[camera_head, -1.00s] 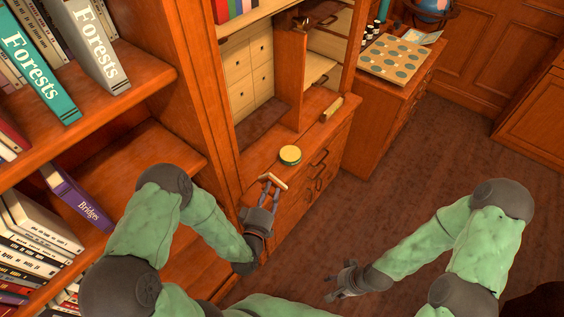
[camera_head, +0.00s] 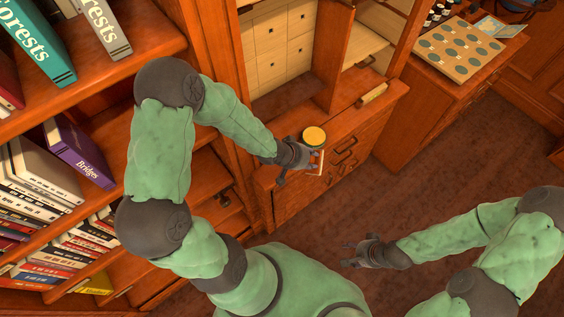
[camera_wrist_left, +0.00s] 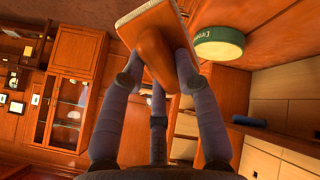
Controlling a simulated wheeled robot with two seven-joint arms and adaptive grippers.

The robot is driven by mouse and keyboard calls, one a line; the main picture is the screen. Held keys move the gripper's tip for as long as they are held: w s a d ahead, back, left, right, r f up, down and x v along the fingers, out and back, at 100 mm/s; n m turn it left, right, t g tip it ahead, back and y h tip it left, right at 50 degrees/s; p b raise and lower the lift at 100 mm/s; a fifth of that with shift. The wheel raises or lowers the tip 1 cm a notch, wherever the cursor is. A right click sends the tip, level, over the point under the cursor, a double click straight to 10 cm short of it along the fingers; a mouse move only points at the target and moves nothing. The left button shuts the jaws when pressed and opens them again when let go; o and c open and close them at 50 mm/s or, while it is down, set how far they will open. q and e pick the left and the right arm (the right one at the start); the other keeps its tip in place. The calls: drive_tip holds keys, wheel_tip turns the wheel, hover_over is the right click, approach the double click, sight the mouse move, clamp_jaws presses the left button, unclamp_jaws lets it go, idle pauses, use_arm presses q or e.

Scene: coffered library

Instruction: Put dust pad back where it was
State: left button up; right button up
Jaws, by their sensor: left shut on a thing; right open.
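My left gripper (camera_head: 312,156) is shut on the dust pad, a wooden block with a pale edge and a wooden grip. In the left wrist view the dust pad (camera_wrist_left: 143,13) is between the fingers (camera_wrist_left: 160,70). In the head view the gripper mostly hides it. The gripper is at the front edge of the wooden cabinet top (camera_head: 352,122), close to a round yellow-topped tin (camera_head: 314,135) with a green side. The tin (camera_wrist_left: 217,46) also shows beside the pad in the wrist view. My right gripper (camera_head: 352,253) is open and empty over the floor.
A small cream-and-wood block (camera_head: 373,95) lies on the cabinet top, farther right. A board with grey-green discs (camera_head: 459,50) lies on the cabinet beyond. Bookshelves (camera_head: 90,150) stand close on the left, near my left arm. The floor (camera_head: 425,185) on the right is clear.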

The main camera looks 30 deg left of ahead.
use_arm(q)
drive_tip(key=s+a+r+m+g+y, duration=0.1)
drive_tip(key=s+a+r+g+y, duration=0.15)
drive_tip(key=s+a, duration=0.35)
drive_tip(key=s+a+r+m+g+y, duration=0.1)
drive_tip(key=s+a+r+m+g, duration=0.2)
drive_tip(key=s, duration=0.4)
drive_tip(key=shift+n+g, duration=0.6)
drive_tip(key=shift+g, duration=0.05)
drive_tip(key=w+f+b, duration=0.1)
drive_tip(key=w+f, duration=0.2)
drive_tip(key=w, duration=0.1)
drive_tip(key=w+f+b, duration=0.1)
drive_tip(key=w+f, duration=0.2)
drive_tip(key=w, duration=0.1)
drive_tip(key=w+a+f, duration=0.1)
drive_tip(key=w+f, duration=0.1)
drive_tip(key=w, duration=0.3)
drive_tip(key=shift+a+f+b, duration=0.1)
drive_tip(key=shift+f+b, duration=0.3)
drive_tip(key=shift+w+f, duration=0.35)
drive_tip(key=shift+f, duration=0.1)
wheel_tip(320, 180, down, 3)
drive_tip(key=shift+r+b, duration=0.1)
drive_tip(key=shift+b, duration=0.6)
